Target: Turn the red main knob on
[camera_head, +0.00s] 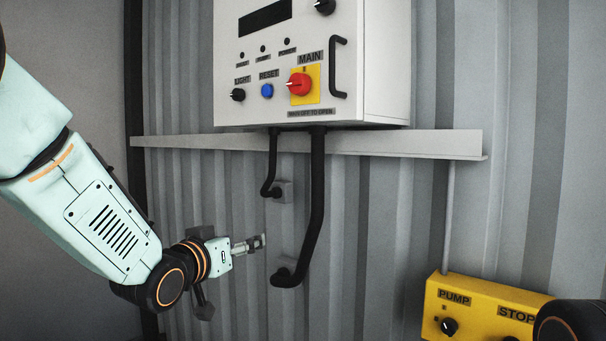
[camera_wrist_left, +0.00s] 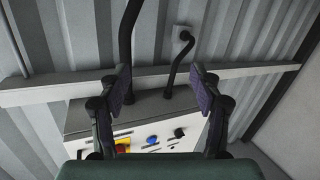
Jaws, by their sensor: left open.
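The red main knob (camera_head: 300,84) sits on a yellow plate (camera_head: 312,72) low on the front of the white control box, under the label MAIN. Its white mark points left. My left gripper (camera_head: 262,241) is open and empty, below and to the left of the box, well apart from the knob. In the left wrist view, my two spread fingers (camera_wrist_left: 162,95) frame the box, which shows upside down. The yellow plate (camera_wrist_left: 122,145) is partly hidden there by a finger. My right gripper is not in view.
The control box (camera_head: 285,40) also has a black light knob (camera_head: 238,95), a blue reset button (camera_head: 267,90) and a black handle (camera_head: 338,67). Black cables (camera_head: 317,200) hang below it, near my left gripper. A ledge (camera_head: 440,143) runs beneath. A yellow pump box (camera_head: 480,300) is lower right.

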